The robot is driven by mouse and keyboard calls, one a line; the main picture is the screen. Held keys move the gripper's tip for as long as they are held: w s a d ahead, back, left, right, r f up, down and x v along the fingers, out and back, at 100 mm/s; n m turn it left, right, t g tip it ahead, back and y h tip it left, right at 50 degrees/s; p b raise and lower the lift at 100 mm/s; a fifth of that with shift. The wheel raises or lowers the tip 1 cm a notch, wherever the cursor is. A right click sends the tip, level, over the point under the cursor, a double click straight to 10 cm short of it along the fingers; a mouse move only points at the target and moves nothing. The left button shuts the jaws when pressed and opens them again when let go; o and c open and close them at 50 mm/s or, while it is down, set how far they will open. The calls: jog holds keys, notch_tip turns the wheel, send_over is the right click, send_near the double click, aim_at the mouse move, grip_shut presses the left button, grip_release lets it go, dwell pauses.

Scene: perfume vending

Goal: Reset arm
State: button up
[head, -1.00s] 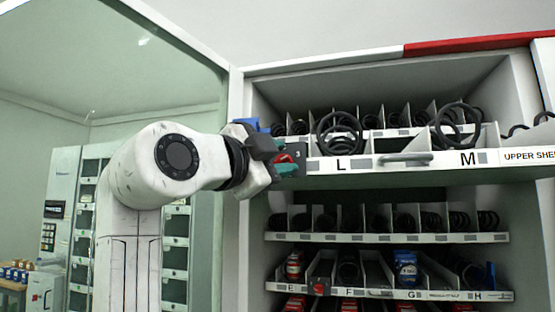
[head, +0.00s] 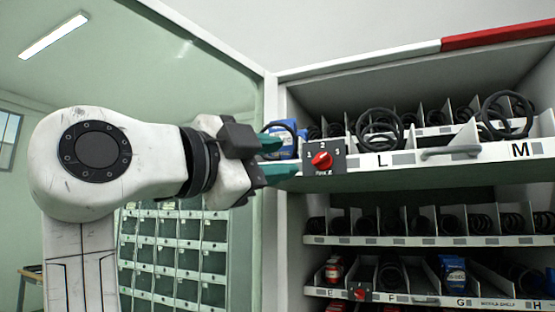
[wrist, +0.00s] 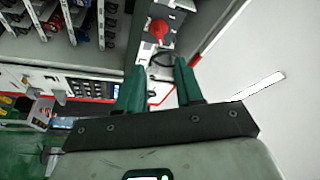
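My gripper (head: 274,158) is at the left end of the vending machine's upper shelf in the head view, its two green fingertips apart with nothing between them. It also shows in the wrist view (wrist: 162,88), again open and empty. A red rotary knob (head: 321,159) on a dark panel with numbers 1, 2 and 3 sits just right of the fingertips, apart from them. The knob also shows in the wrist view (wrist: 159,29), beyond the fingertips. A blue item (head: 284,142) stands behind the fingers at the shelf's left end, partly hidden.
The upper shelf (head: 400,159) has black coils, labels L and M and a grey handle (head: 450,152). The lower shelf (head: 410,298) holds a blue packet (head: 454,275) and another red knob (head: 360,294). The cabinet's side wall (head: 271,230) is close below my gripper.

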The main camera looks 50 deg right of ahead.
jog(key=shift+f, duration=0.1)
dwell(0.3)
jog(key=w+d+f+n+t+y, duration=0.2)
jog(key=w+f+n, duration=0.25)
jog(key=f, duration=0.75)
jog(key=w+d+f+n+t+y, duration=0.25)
jog(key=f+n, duration=0.35)
jog(key=f, duration=0.5)
jog(key=w+d+f+n+t+y, duration=0.1)
jog(key=w+f+n+t+y, duration=0.3)
jog(key=f, duration=0.8)
jog(key=s+f+n+g+y, duration=0.1)
jog(key=s+f+n+y, duration=0.2)
jog(key=f, duration=0.7)
jog(key=s+f+n+g+y, duration=0.1)
jog(key=s+f+n+g, duration=0.3)
jog(key=f, duration=0.6)
jog(key=s+a+f+n+g+y, duration=0.1)
jog(key=s+a+f+n+y, duration=0.2)
jog(key=s+f, duration=0.7)
jog(key=s+a+f+n+g+y, duration=0.1)
jog(key=s+a+f+n+y, duration=0.3)
jog(key=s+f, duration=0.7)
jog(key=s+n, duration=0.1)
jog(key=s, duration=0.2)
jog(key=shift+a+f+n+p, duration=0.15)
jog(key=shift+a+n+p, duration=0.15)
jog(key=shift+n+p, duration=0.1)
